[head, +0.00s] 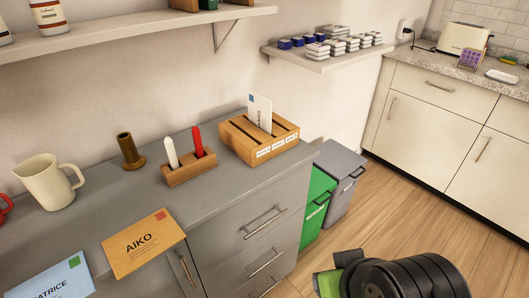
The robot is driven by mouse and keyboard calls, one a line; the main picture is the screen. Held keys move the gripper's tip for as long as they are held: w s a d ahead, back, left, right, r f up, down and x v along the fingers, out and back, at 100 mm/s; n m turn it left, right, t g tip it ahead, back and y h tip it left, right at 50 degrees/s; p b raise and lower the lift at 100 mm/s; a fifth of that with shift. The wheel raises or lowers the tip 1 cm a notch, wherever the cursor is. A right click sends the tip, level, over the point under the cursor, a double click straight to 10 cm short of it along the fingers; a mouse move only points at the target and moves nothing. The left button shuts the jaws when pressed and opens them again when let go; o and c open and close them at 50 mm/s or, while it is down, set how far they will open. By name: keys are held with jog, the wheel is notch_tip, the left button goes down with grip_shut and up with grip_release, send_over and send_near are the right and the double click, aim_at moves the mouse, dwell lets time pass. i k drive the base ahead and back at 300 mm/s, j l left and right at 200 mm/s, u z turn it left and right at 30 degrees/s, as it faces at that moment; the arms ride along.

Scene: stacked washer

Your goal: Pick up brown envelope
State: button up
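The brown envelope (143,243) lies flat on the grey counter (92,225) near its front edge, at the lower left of the head view. It is printed "AIKO" and has a red-orange stamp at its upper right corner. Its near edge lies close to the counter's front edge. A black rounded part of my arm shows at the lower right, well to the right of the envelope and apart from it.
A pale blue envelope (52,279) lies left of the brown one. Behind stand a cream jug (46,182), a brown cylinder (130,150), a wooden marker holder (189,171) and a slotted wooden letter box (259,142). Green (315,205) and grey (340,175) bins stand beside the cabinet.

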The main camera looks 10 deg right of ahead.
aim_at(127, 250)
jog(key=u, duration=1.45)
jog(key=j+u, duration=0.65)
jog(key=i+l, duration=0.05)
jog(key=l, duration=0.05)
